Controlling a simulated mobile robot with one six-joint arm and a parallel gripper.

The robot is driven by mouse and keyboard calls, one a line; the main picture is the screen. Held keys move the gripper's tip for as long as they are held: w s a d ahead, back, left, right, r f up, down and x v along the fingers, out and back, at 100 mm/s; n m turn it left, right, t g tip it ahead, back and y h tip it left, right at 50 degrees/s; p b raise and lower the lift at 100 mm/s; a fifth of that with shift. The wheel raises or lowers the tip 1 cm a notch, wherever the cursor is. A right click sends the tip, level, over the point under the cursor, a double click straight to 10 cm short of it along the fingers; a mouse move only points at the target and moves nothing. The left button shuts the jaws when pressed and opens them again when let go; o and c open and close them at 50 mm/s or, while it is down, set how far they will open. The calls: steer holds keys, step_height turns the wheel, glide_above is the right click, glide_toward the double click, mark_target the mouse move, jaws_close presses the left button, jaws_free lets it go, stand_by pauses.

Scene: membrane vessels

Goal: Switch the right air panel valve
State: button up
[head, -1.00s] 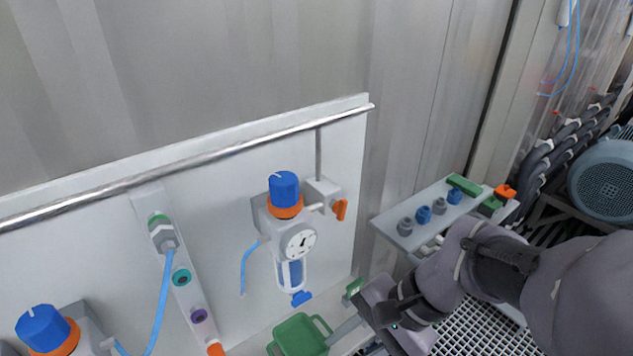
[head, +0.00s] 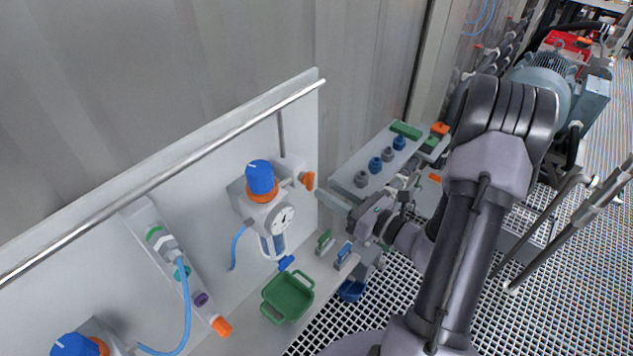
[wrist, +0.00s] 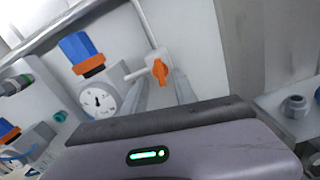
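The right air panel valve has a small orange handle (head: 308,181) on a grey block at the right end of the regulator on the white panel. In the wrist view the orange handle (wrist: 160,71) stands beyond and between my fingers. The regulator has a blue knob (head: 261,177) and a round gauge (head: 281,218). My gripper (head: 337,199) points at the panel from the right, a little below the handle. In the wrist view my gripper (wrist: 161,82) shows two grey fingers apart, with nothing held. I see no contact with the handle.
A grey shelf (head: 345,170) with grey and blue fittings is just right of the valve. A green tray (head: 287,297) lies below the regulator. A metal rail (head: 170,180) runs along the panel top. A blue hose (head: 185,310) hangs at the left.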

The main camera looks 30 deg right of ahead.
mark_target(313, 181)
steer(key=x, duration=0.4)
steer(key=shift+w, duration=0.15)
jaws_close()
